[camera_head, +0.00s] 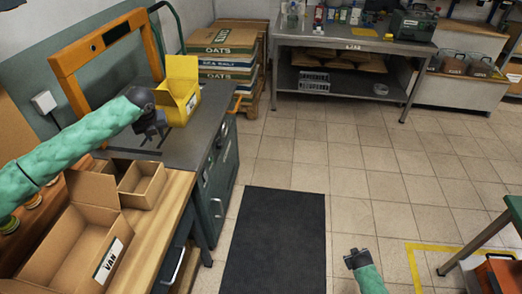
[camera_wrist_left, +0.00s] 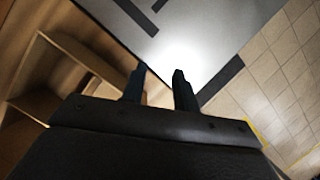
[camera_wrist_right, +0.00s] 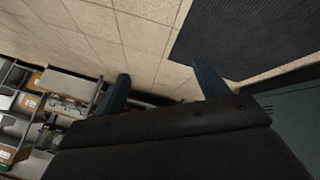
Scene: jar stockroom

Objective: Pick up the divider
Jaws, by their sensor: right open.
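No piece is surely recognizable as the divider. A small open cardboard tray (camera_head: 142,186) lies on the wooden bench beside an open cardboard box (camera_head: 72,243) labelled VAN. Cardboard walls (camera_wrist_left: 45,75) also show at the left of the left wrist view. My left gripper (camera_head: 155,138) is above the dark grey worktop, beyond the small tray and beside a yellow carton. Its fingers (camera_wrist_left: 160,85) stand apart with nothing between them. My right gripper (camera_head: 355,258) is open and empty over the tiled floor, and its spread fingers show in the right wrist view (camera_wrist_right: 163,88).
The yellow carton (camera_head: 181,92) stands on the dark worktop (camera_head: 205,135), by an orange frame (camera_head: 70,85). A metal table (camera_head: 350,43) stands at the back. A dark mat (camera_head: 275,240) lies on open floor.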

